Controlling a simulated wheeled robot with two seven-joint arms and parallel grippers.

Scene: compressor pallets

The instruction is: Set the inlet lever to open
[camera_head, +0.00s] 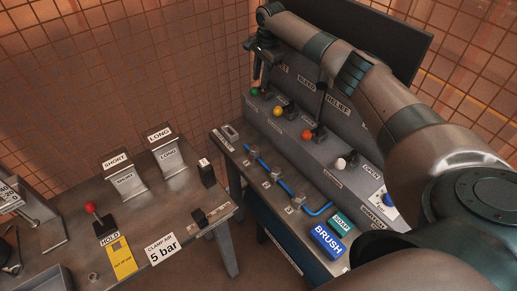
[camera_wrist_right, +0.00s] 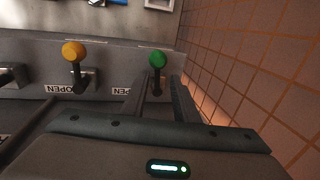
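The lever with the green knob (camera_head: 255,91) stands at the far left end of the grey console's row. The label behind it is partly hidden, so I cannot read for sure that it is the inlet lever. In the right wrist view the green knob (camera_wrist_right: 158,59) shows just beyond my right gripper (camera_wrist_right: 160,88), in line with the gap between its fingers. The fingers are apart, with no visible grip on the lever. An OPEN label (camera_wrist_right: 120,91) is partly hidden by a finger. In the head view my right gripper (camera_head: 259,74) is above the green knob. My left gripper is not in view.
Levers with yellow (camera_head: 278,111), orange (camera_head: 307,134) and white (camera_head: 340,163) knobs stand along the console. The yellow knob (camera_wrist_right: 73,52) is the green one's neighbour. A tiled wall (camera_wrist_right: 245,70) is close on the right in the wrist view. A bench (camera_head: 75,240) stands at left.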

